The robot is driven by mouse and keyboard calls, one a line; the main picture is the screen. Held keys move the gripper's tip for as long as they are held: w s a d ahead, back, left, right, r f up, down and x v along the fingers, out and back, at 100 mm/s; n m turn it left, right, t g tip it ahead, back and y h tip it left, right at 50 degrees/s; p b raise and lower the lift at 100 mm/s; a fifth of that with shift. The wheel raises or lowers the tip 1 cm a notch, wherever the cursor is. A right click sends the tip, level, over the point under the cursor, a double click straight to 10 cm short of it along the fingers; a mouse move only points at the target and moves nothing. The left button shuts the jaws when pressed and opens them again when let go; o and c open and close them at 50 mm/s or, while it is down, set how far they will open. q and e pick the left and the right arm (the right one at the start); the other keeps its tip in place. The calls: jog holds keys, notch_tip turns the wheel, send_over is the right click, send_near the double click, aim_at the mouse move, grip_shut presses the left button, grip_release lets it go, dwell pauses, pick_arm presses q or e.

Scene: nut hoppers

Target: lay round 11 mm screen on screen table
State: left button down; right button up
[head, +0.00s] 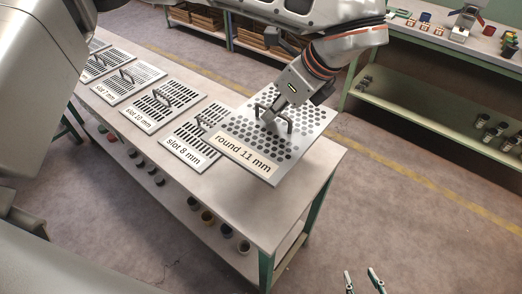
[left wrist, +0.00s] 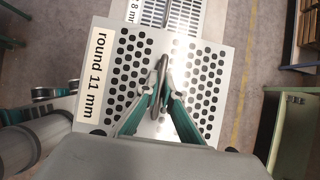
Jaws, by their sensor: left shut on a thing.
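The round 11 mm screen (head: 270,146) is a grey perforated plate with a cream label and a dark handle. My left gripper (head: 271,113) is shut on that handle. The screen appears raised above the bench, overlapping the slot 8 mm screen (head: 190,157) in the head view. In the left wrist view the screen (left wrist: 127,62) fills the middle, with my left fingers (left wrist: 161,88) closed at the handle. My right gripper (head: 361,279) shows at the bottom edge, its two fingertips apart and nothing between them. I cannot pick out the screen table for certain.
A long bench (head: 255,214) carries a row of slot screens, including slot 10 mm (head: 160,102). Small cups stand on its lower shelf. A green-framed bench (head: 440,110) with bins and parts stands at the back right. Open floor lies between them.

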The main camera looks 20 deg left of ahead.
pick_arm(q)
notch_tip(320, 180, down, 13)
jog(key=shift+f+b, duration=0.1)
jog(key=shift+b, duration=0.25)
jog(key=shift+f, duration=1.9)
jog(key=shift+f, duration=0.1)
jog(key=c, duration=2.3)
grip_release()
jog(key=shift+o, duration=0.3)
